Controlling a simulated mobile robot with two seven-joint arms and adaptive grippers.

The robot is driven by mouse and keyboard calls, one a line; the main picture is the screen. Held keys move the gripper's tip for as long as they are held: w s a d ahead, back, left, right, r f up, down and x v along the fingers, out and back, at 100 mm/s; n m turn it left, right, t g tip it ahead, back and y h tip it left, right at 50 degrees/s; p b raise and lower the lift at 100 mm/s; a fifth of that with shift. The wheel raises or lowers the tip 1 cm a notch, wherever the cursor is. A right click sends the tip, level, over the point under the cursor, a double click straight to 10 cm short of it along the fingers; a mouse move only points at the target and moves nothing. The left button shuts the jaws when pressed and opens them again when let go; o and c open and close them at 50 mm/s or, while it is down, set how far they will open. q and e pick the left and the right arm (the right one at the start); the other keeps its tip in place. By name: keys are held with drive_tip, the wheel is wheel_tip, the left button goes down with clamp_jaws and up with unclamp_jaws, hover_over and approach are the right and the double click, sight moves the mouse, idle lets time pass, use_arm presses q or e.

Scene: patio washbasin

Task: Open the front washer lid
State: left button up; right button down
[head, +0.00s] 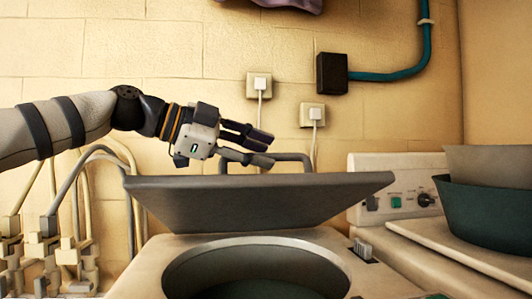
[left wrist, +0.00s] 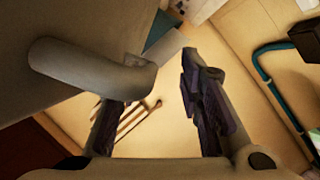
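The washer lid (head: 260,200) is a dark grey panel in the head view. It stands raised and tilted above the washer's round opening (head: 255,268), which shows uncovered below it. A grey bent bar (head: 290,158) rises behind the lid's top edge. My left gripper (head: 268,148) is just above that edge, toward its left half, with its two fingers apart. In the left wrist view, my left gripper (left wrist: 160,110) is open, and a thick grey bent bar (left wrist: 85,68) partly covers one finger. Contact between them is unclear. My right gripper is not in view.
A control panel (head: 397,190) with a green switch and a knob stands right of the lid. A dark green tub (head: 490,212) is on the right. Pipes and taps (head: 45,240) crowd the left. Wall sockets (head: 259,86) and a black box (head: 331,73) are behind.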

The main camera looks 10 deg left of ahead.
use_arm(q)
drive_tip(key=v, duration=1)
drive_tip(key=shift+s+a, duration=0.2)
